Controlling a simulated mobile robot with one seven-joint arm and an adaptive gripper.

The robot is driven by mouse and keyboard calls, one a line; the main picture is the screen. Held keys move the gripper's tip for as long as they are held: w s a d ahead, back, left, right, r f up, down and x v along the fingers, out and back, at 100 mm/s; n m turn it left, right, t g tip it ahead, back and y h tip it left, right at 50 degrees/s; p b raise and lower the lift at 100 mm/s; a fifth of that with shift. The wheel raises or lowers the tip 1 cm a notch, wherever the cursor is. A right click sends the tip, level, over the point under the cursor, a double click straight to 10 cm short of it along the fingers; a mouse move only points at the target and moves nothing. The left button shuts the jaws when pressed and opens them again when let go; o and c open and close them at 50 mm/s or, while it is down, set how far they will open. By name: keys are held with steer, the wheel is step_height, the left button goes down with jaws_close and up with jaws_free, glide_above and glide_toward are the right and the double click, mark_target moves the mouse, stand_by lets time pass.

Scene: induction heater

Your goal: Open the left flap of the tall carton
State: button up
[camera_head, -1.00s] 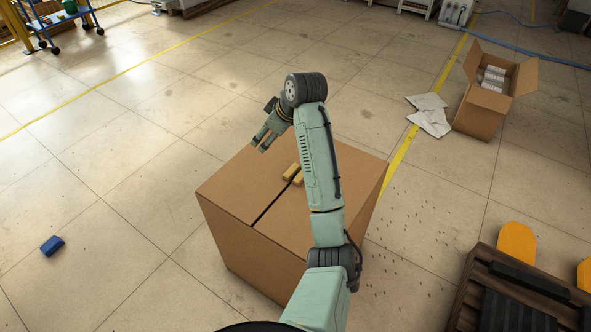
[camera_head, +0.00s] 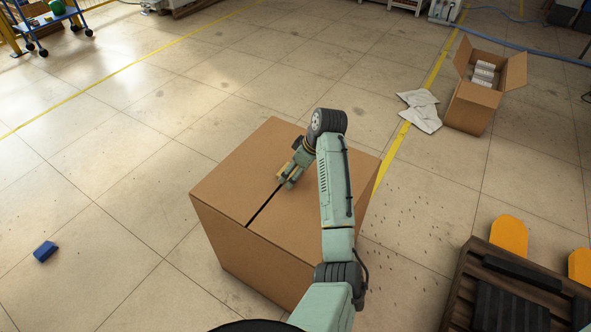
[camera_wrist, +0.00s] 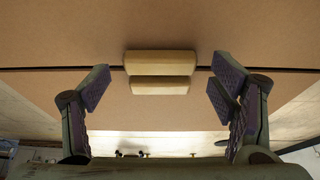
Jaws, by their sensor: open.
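The tall carton (camera_head: 245,250) stands closed on the floor. Its left flap (camera_head: 238,160) and right flap (camera_head: 300,222) lie flat, with a dark slit between them. Two tan block handles sit side by side near the slit; the wrist view shows the larger one (camera_wrist: 161,62) and the smaller-looking one (camera_wrist: 160,86). In the head view my gripper (camera_head: 285,181) is low over the carton top and mostly hides them. In the wrist view my gripper (camera_wrist: 160,90) is open, one finger to each side of the handles, with gaps. I cannot tell the height between fingertips and handles.
A small open carton (camera_head: 472,107) with white packs stands at the upper right beside crumpled paper (camera_head: 420,110). A dark pallet (camera_head: 505,290) with yellow parts is at the lower right. A blue block (camera_head: 45,251) lies at the left.

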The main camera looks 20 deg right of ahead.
steer(key=shift+w+a+f, duration=0.1)
steer(key=shift+f, duration=0.2)
steer(key=shift+c, duration=0.4)
steer(key=c, duration=1.6)
